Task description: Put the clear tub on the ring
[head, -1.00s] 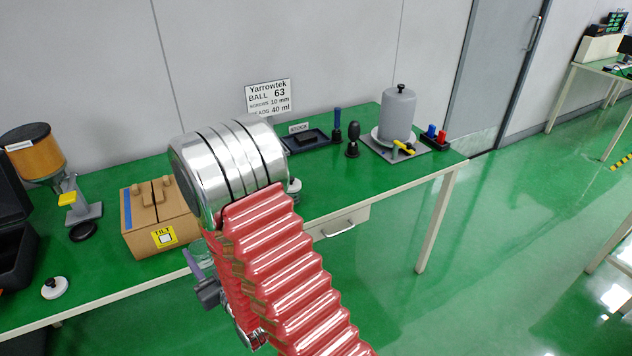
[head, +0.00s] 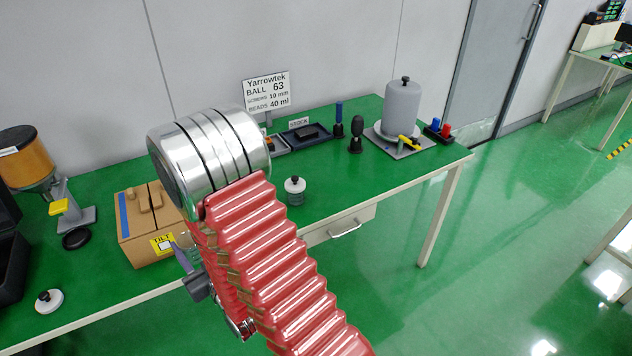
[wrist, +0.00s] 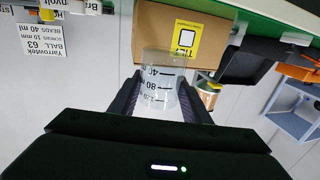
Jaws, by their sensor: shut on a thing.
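The clear tub (wrist: 160,88), with black graduation marks, is between the two dark fingers of my gripper (wrist: 161,98) in the wrist view. My gripper is shut on it. In the head view my gripper (head: 198,284) is low in front of the bench's front edge, and the tub (head: 192,252) shows only faintly beside the cardboard box. A flat black ring-like piece (head: 76,239) lies on the green bench at the left, below the amber hopper's stand. I cannot tell for sure that it is the ring. The tub is apart from it.
The cardboard box (head: 150,255) with a yellow TILT label stands close behind the gripper. A small white-lidded jar (head: 295,190) stands right of my arm. The front right of the bench is clear.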

